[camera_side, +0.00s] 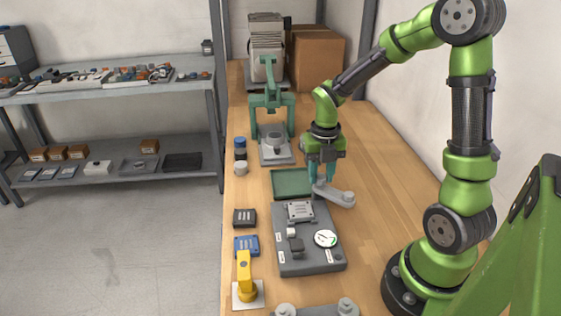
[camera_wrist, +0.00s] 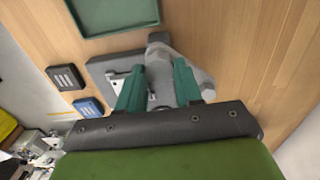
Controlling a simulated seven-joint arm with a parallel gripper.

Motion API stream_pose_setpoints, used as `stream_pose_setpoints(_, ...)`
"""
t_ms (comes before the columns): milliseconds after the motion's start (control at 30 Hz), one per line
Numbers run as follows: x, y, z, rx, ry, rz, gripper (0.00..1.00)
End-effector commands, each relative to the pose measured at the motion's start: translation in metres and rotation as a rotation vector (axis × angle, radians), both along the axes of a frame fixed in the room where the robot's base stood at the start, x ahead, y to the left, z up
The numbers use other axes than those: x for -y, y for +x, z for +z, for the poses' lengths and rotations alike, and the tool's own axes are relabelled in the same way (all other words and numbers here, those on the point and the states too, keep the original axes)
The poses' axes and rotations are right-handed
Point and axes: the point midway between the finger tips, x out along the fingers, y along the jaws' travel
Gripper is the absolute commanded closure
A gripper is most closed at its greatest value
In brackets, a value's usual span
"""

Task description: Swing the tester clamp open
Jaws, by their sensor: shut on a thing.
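The tester (camera_side: 308,262) is a dark grey block with a dial gauge and a light plate on top; part of it shows in the wrist view (camera_wrist: 100,68). A flat grey arm with rounded ends, which looks like the tester clamp (camera_side: 338,196), lies at the tester's back right corner and points out to the right. It also shows in the wrist view (camera_wrist: 183,58). My gripper (camera_side: 322,182) reaches down with its teal fingers shut on this arm near its left end. The fingers (camera_wrist: 160,98) hide part of it, and I cannot see its pivot clearly.
A green tray (camera_side: 290,182) lies just behind the tester. A teal press (camera_side: 272,110) stands further back. Black (camera_side: 244,218) and blue (camera_side: 246,245) small boxes and a yellow fixture (camera_side: 244,275) line the left edge. The bench to the right is clear.

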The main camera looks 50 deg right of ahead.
Motion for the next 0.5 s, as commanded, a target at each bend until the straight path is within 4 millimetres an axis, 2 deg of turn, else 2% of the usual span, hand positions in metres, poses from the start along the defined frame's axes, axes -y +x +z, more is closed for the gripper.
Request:
stream_pose_setpoints(33, -0.0006, 0.0001, 0.0013, 0.001, -0.001, 0.005, 1.0)
stream_pose_setpoints(67, -0.0006, 0.0001, 0.0013, 0.001, -0.001, 0.005, 0.62)
stream_pose_setpoints(200, -0.0004, 0.0001, 0.001, 0.001, -0.001, 0.004, 0.41)
stream_pose_setpoints(500, -0.0001, 0.0002, 0.0017, 0.001, -0.001, 0.001, 0.4)
